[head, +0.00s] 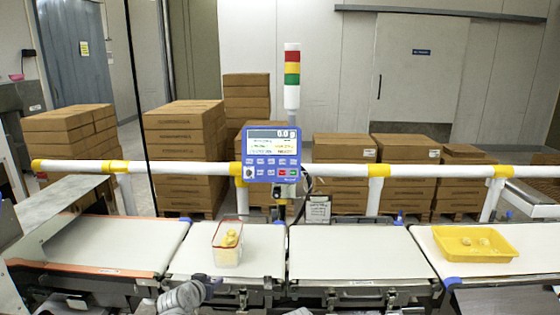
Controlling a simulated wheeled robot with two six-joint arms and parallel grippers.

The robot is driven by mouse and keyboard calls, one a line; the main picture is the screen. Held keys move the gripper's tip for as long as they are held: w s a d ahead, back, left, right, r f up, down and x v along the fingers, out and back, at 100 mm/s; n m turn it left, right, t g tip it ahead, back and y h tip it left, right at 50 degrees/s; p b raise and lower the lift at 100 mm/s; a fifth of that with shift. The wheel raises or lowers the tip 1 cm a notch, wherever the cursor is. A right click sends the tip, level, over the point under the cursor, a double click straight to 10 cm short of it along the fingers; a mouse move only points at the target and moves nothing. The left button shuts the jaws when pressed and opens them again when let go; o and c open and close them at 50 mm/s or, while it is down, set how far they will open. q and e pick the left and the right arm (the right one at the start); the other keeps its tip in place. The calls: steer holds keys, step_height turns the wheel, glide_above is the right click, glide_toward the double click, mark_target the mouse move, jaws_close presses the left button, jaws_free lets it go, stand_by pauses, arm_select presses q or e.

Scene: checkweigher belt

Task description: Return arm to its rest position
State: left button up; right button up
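My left gripper (211,284) shows at the bottom edge, left of centre, with part of my grey arm. It is low in front of the belt, just below the clear tub, and appears apart from it. Its fingers are too small and dark to tell whether they are open or shut. My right gripper does not show. The clear tub (227,254) stands upright on the second belt section and has a red rim and yellow pieces in it.
A yellow tray (475,242) with a few pale yellow pieces sits on the right belt. A blue weigher display (272,154) reading 0.0 g stands behind the belts. A white guard rail (340,171) runs behind. The middle belt (350,258) is empty.

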arm_select(q)
steer(key=s+d+f+m+g, duration=0.2)
steer(key=s+d+f+g, duration=0.45)
steer(key=s+d, duration=0.45)
steer(key=s+d+f+g+y, duration=0.1)
steer(key=s+g, duration=0.1)
steer(key=s, duration=0.4)
steer(key=s+d+f+g+y, duration=0.2)
steer(key=s+g, duration=0.1)
steer(key=s, duration=0.4)
steer(key=shift+f+p, duration=0.15)
steer(key=shift+p, duration=0.15)
steer(key=shift+s+d+g, duration=0.1)
steer(key=shift+g, duration=0.15)
